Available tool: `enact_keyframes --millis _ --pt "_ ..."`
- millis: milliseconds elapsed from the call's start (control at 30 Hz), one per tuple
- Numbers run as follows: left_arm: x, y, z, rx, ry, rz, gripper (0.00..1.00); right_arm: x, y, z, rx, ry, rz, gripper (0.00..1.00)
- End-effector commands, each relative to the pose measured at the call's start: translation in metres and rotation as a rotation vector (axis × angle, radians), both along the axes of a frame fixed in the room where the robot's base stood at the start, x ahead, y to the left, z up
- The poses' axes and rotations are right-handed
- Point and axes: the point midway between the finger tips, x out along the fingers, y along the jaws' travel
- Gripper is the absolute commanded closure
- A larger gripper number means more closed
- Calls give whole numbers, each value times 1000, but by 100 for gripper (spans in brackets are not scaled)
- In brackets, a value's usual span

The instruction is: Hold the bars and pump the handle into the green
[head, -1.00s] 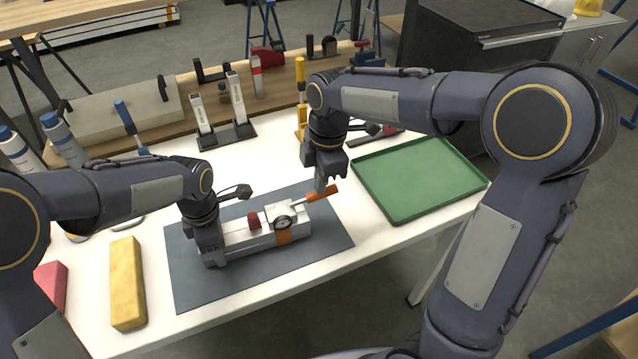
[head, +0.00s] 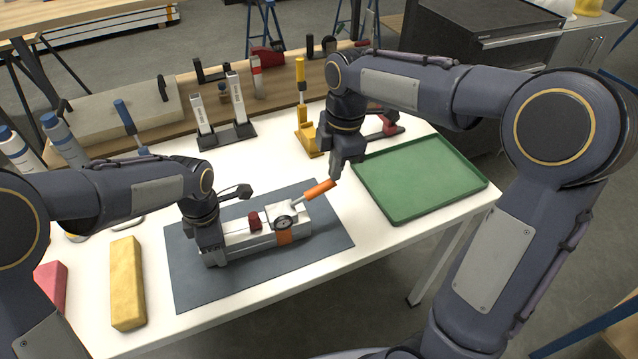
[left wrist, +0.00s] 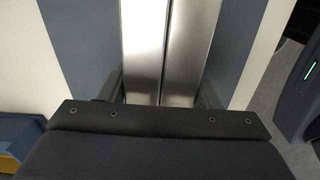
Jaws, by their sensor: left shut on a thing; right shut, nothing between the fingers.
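The pump tool, a pale metal body with a round gauge (head: 282,228), a red knob (head: 254,221) and an orange band, lies on a dark grey mat (head: 190,284). Its handle (head: 319,190) has an orange grip and slants up to the right. The gauge needle is too small to read. Two metal bars (left wrist: 165,50) lie side by side in the left wrist view. My left gripper (head: 213,257) is shut on the bars at the tool's left end. My right gripper (head: 337,174) is shut and empty at the orange grip's outer end; I cannot tell if they touch.
A green tray (head: 395,215) sits right of the mat. A yellow block (head: 127,283) and a red block (head: 52,284) lie at the left. A yellow clamp (head: 302,120) and an upright two-post stand (head: 227,135) are behind the tool.

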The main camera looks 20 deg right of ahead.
Motion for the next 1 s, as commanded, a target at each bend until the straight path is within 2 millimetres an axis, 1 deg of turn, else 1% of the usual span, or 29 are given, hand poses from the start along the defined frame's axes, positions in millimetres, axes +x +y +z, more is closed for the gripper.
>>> enact_keyframes --millis 200,300,433,600,1000 --pt "0 2 -1 5 2 2 89 1 -5 48 -1 -4 0 100" --pt "0 2 -1 6 2 3 89 1 -7 68 0 -4 1 100" --pt "0 2 -1 6 2 3 89 0 -8 87 0 -3 1 100" --pt "0 2 -1 6 2 3 89 0 -10 98 -1 -1 1 100" --pt "0 3 -1 6 2 4 89 0 -10 99 -1 0 1 100"
